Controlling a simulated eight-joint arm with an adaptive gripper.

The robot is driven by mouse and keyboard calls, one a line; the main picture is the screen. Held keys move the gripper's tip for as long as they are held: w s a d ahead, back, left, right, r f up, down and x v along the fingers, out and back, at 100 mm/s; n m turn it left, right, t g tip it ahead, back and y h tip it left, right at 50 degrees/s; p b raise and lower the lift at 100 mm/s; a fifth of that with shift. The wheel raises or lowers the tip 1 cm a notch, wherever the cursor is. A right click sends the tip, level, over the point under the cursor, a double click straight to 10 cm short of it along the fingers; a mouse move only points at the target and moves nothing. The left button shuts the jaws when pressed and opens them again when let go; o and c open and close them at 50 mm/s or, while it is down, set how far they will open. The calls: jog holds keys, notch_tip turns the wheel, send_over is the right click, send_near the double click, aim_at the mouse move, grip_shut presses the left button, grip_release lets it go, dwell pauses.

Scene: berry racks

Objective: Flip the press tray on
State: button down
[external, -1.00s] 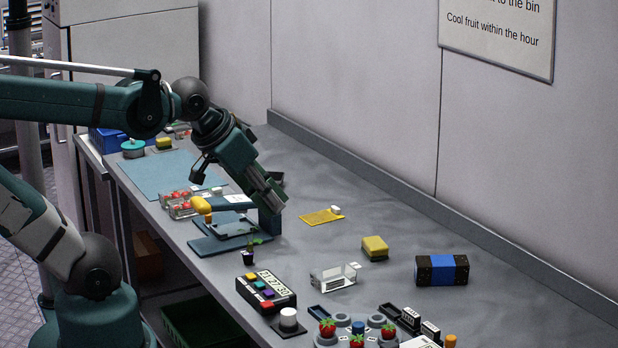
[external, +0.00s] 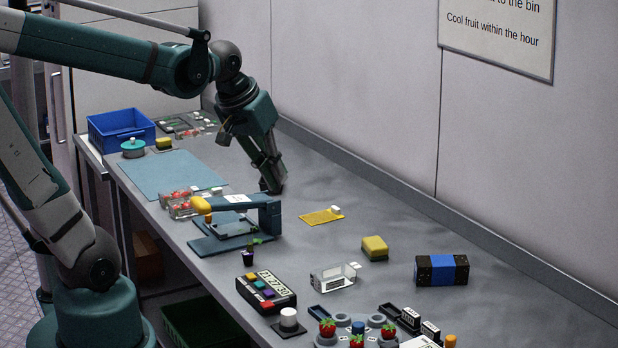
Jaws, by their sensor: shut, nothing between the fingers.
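The press (external: 250,203) is a teal frame with a yellow handle (external: 201,205) at its left end and a white label on its top arm. Its flat press tray (external: 230,228) lies under the arm on a teal base plate (external: 213,245). My gripper (external: 271,188) is shut and empty, pointing down just behind the press's right end. It overlaps the press upright's upper edge in the picture, and I cannot tell whether it touches.
Clear boxes of red berries (external: 180,205) stand left of the press. A small dark pot (external: 248,257) and a timer (external: 266,290) stand in front. A yellow card (external: 322,216) and a sponge (external: 374,247) lie to the right.

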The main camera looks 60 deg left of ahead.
jog(key=w+a+f+n+g+p, duration=0.2)
jog(key=w+a+n, duration=0.15)
jog(key=a, duration=0.85)
jog(key=w+a+f+n+g+p, duration=0.15)
jog(key=a+n, duration=0.35)
jog(key=a, duration=0.7)
jog(key=s+a+f+n+h+p, duration=0.1)
jog(key=s+a+f+n, duration=0.1)
jog(key=a, duration=0.5)
jog(key=s+a+f+n+h, duration=0.1)
jog(key=s+a+f+n, duration=0.1)
jog(key=a+f, duration=0.3)
jog(key=s+a+f+n+g+h+p, duration=0.1)
jog(key=s+a+f+n, duration=0.1)
jog(key=a, duration=0.9)
jog(key=shift+s+f+n+p, duration=0.3)
jog(key=shift+f+n, duration=0.45)
jog(key=shift+f, duration=0.4)
jog(key=shift+a, duration=0.1)
jog(key=shift+f, duration=0.15)
jog(key=shift+x, duration=4.85)
